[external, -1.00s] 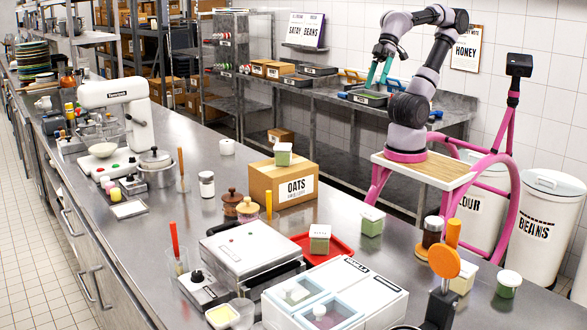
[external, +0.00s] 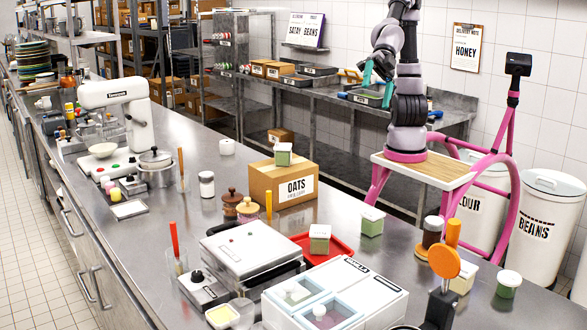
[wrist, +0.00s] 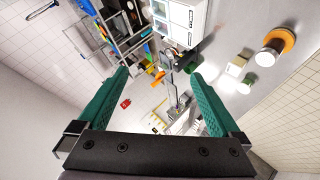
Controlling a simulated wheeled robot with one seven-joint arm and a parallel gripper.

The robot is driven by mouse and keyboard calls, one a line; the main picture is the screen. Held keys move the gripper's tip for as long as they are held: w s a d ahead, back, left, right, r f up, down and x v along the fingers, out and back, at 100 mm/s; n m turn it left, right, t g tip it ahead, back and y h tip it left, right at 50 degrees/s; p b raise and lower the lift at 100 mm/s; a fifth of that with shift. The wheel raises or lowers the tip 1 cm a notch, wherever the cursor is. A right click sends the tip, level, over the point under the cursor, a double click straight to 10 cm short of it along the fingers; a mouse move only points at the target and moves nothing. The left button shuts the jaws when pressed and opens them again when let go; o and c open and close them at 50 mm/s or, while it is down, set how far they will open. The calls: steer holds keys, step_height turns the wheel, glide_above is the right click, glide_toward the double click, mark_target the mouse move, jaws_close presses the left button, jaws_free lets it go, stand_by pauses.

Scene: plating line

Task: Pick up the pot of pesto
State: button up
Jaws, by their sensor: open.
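Several small pots with green contents and white lids stand about the steel counter; I cannot read which is pesto. One squarish pot (external: 283,154) is on top of the oats box, one (external: 319,238) on the red tray, one (external: 372,222) on bare counter. Another squarish pot (external: 463,277) is partly hidden behind an orange disc-shaped thing. A rounder green pot (external: 508,284) stands near the right edge; a green pot (wrist: 247,83) shows in the wrist view. My gripper (external: 377,84) is open and empty, raised high behind the counter, away from every pot; its fingers show in the wrist view (wrist: 160,95).
The oats box (external: 283,186), red tray (external: 336,251), a white machine with glass lids (external: 335,297), a press (external: 250,248) and a dark jar with a white lid (external: 432,231) crowd the counter. Bare steel lies around the squarish pot right of the tray.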

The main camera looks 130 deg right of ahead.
steer(key=w+a+f+n+t+y, duration=0.1)
steer(key=a+f+n+y, duration=0.1)
steer(key=a+n, duration=1)
steer(key=s+a+r+n+y, duration=0.1)
steer(key=s+a+n+y, duration=0.1)
steer(key=s+a+n, duration=0.35)
steer(key=s+a+r+n+y, duration=0.1)
steer(key=s+a+n+y, duration=0.15)
steer(key=a+n, duration=0.6)
steer(key=s+a+r+n+y, duration=0.25)
steer(key=s+a, duration=0.25)
steer(key=a, duration=0.6)
glide_toward(510, 277)
steer(key=shift+s+d+r+n, duration=0.1)
steer(key=shift+d+r+n, duration=0.25)
steer(key=shift+a+f, duration=0.15)
steer(key=shift+a, duration=0.1)
steer(key=x, duration=1)
steer(key=shift+w+a+f, duration=0.15)
steer(key=shift+w+f, duration=0.05)
steer(key=shift+c, duration=0.3)
steer(key=c, duration=1.2)
